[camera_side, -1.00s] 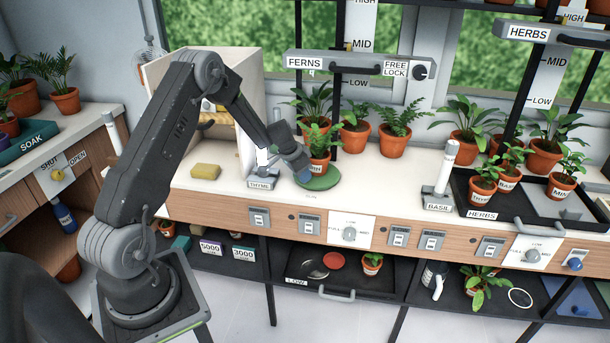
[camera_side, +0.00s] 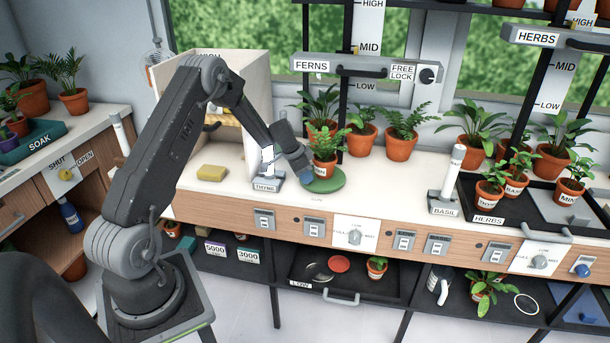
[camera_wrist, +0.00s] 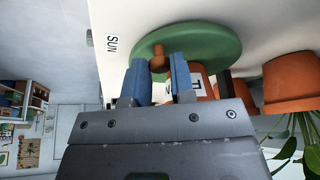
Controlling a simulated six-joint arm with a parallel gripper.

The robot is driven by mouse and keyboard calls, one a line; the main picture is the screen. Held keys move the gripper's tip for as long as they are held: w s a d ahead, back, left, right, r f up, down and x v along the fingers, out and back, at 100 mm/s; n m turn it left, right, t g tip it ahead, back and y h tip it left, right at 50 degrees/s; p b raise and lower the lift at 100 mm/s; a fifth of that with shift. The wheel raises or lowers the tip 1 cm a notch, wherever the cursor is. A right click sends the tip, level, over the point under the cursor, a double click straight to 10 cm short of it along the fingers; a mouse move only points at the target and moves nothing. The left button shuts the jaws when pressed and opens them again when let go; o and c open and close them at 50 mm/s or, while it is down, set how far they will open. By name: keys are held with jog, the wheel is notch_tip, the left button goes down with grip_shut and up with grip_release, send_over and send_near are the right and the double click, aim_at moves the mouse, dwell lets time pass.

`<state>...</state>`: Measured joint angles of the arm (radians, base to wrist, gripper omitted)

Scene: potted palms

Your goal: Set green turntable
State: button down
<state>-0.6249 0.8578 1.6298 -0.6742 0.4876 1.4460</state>
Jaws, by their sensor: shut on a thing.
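The green turntable (camera_side: 334,184) is a flat round disc on the white counter, with a potted plant (camera_side: 325,169) standing on it. In the wrist view the turntable (camera_wrist: 215,45) carries a small brown peg (camera_wrist: 157,62) near its rim. My gripper (camera_side: 307,176) is low at the turntable's left front edge. In the wrist view its blue fingers (camera_wrist: 159,72) stand on both sides of the peg, shut on it. A labelled pot (camera_wrist: 200,77) is partly hidden behind the right finger. A SUN mark (camera_wrist: 112,44) is on the counter beside the disc.
The THYME stand (camera_side: 267,183) is close left of the turntable, with a yellow sponge (camera_side: 212,172) farther left. Several potted ferns (camera_side: 361,137) stand behind it. The BASIL stand (camera_side: 445,204) and HERBS tray (camera_side: 487,219) are to the right, across clear counter.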

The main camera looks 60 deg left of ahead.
jog(key=c, duration=1)
grip_release()
jog(key=v, duration=1.3)
jog(key=shift+s+r, duration=0.15)
jog(key=shift+r, duration=0.2)
